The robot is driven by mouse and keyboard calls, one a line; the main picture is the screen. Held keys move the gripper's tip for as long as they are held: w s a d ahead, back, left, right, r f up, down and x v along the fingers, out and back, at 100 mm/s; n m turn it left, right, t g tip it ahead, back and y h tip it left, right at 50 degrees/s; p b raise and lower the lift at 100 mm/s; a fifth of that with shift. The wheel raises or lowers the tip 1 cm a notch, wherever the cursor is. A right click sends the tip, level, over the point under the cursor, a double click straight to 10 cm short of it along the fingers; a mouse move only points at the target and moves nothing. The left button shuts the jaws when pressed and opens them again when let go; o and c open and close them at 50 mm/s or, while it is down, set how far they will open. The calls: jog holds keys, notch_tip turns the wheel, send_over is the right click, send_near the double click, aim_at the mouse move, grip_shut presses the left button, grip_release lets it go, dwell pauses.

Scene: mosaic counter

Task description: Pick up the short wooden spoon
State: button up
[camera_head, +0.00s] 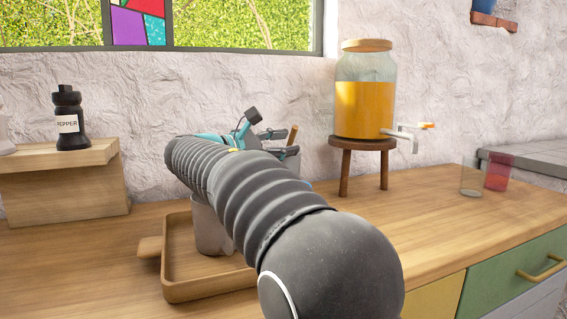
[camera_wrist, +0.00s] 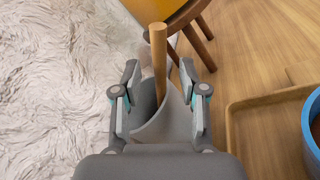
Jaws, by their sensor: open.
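The wooden spoon shows as a plain round light-wood handle (camera_wrist: 158,62) in the wrist view. It stands up out of a grey curved holder (camera_wrist: 165,122); its lower end is hidden inside. In the head view, only a short tip of the handle (camera_head: 293,134) shows beyond my gripper. My gripper (camera_wrist: 160,78) is open, with one finger on each side of the handle and holder. Gaps show beside the handle. In the head view, my gripper (camera_head: 277,143) is partly hidden behind my arm.
A wooden tray (camera_head: 180,292) holds a pale grey pot (camera_head: 211,232), partly behind my arm. A juice dispenser (camera_head: 364,105) stands on a wooden stool (camera_head: 362,145) behind, near my gripper. A pepper bottle (camera_head: 68,120) is on a left shelf. Two glasses stand right; the front-right counter is clear.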

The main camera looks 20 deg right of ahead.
jog(key=shift+x, duration=1.05)
grip_shut()
